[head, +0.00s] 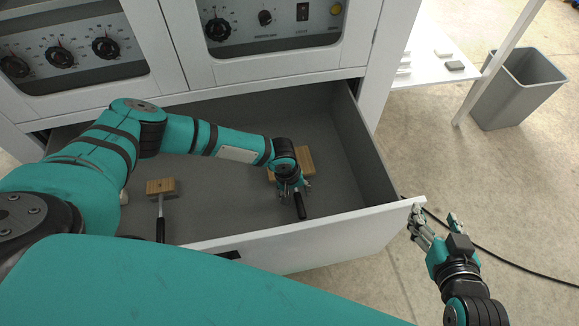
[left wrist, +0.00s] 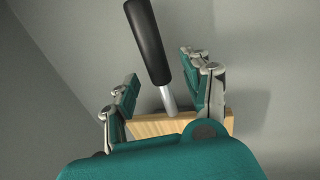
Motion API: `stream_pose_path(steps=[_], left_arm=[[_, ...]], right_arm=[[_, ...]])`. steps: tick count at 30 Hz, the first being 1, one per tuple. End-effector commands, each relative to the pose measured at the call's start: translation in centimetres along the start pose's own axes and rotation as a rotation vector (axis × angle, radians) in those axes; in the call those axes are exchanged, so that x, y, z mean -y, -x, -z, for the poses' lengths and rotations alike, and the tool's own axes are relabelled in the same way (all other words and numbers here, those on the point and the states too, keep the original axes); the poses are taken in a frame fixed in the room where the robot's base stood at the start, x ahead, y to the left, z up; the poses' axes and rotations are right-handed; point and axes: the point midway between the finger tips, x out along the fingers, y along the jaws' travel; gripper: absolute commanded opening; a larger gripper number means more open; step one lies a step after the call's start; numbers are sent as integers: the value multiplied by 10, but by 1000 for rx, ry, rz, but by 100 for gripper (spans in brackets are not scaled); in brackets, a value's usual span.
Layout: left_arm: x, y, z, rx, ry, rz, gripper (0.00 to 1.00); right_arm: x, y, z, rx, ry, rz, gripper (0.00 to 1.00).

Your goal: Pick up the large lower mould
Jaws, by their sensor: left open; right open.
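A wooden mould (head: 306,157) with a metal shaft and black handle (head: 300,206) lies in the open drawer, toward its right side. My left gripper (head: 293,188) is over it, open, and partly hides it. In the left wrist view the fingers (left wrist: 165,95) stand apart on either side of the shaft, near the wooden block (left wrist: 180,125); contact cannot be told. A second wooden mould (head: 160,187) with a similar handle lies further left in the drawer and looks smaller. My right gripper (head: 434,228) is open and empty, outside the drawer's front right corner.
The drawer's front wall (head: 330,238) and right wall (head: 362,150) enclose the moulds. Control panels are above. A grey bin (head: 520,90) stands at the back right, by a white table (head: 425,65) with small blocks. A black cable (head: 510,262) crosses the floor.

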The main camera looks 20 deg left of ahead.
Motion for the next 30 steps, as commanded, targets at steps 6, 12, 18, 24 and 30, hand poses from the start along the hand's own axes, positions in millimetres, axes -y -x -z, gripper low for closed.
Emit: stream_pose_path(steps=[6,12,18,24,30], left_arm=[[0,-5,1,-1,0,1,49],[0,-4,0,-1,0,1,44],[0,-4,0,-1,0,0,18],[0,-4,0,-1,0,0,0],[-1,-4,1,-2,0,-2,0]], right_arm=[[2,-2,12,-60,0,4,59],[2,-2,12,-59,0,4,59],[2,-2,11,-58,0,3,59],[2,-2,11,-58,0,4,59],[2,-2,11,-57,0,4,59]])
